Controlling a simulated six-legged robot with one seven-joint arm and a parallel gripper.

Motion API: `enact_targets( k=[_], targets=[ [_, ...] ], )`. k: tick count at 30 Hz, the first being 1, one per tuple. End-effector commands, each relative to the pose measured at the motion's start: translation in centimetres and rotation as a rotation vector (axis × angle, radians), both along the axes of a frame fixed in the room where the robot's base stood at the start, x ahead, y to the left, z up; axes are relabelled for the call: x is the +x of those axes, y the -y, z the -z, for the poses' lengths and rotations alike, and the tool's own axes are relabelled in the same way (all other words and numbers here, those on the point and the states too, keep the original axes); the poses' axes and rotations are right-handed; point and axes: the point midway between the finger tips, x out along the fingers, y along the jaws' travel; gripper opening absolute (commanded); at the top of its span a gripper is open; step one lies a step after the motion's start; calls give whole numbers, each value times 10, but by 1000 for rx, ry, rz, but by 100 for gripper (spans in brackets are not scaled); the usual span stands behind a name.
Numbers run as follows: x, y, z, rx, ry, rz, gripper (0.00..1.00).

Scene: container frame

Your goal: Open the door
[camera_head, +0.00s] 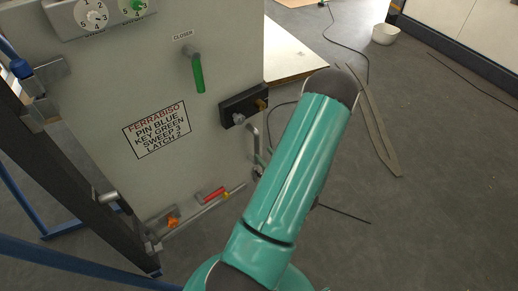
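The pale grey door (135,75) fills the left of the view and appears shut. Its label (156,130) reads "FERRABISO, PIN BLUE, KEY GREEN, SWEEP 3, LATCH 2". A lever with a green grip (197,76) hangs down beneath a "CLOSER" tag. Numbered dials (95,15) are at the top, one with a green knob (136,5). A red-handled bolt (210,195) and an orange piece (173,221) are at the bottom. My gripper is not visible.
A blue-topped pin or hinge part (22,69) is on the dark frame post (80,195) at left. Blue bars (70,252) cross the lower left. Flat strips (375,125), cables and a white bowl (385,34) lie on the otherwise clear grey floor at right.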

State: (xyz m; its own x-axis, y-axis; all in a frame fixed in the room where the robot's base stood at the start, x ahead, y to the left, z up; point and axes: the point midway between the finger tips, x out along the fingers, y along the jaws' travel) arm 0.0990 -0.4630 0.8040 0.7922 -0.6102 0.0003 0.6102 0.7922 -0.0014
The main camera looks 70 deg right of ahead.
Motion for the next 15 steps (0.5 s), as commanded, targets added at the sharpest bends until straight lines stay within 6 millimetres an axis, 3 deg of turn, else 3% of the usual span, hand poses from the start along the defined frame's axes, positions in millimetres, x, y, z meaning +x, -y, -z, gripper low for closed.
enact_targets(
  k=[9, 15],
  targets=[
    [-51, -38, 0, 0, 0, 3, 40],
    [-62, -48, 0, -1, 1, 0, 40]
  ],
)
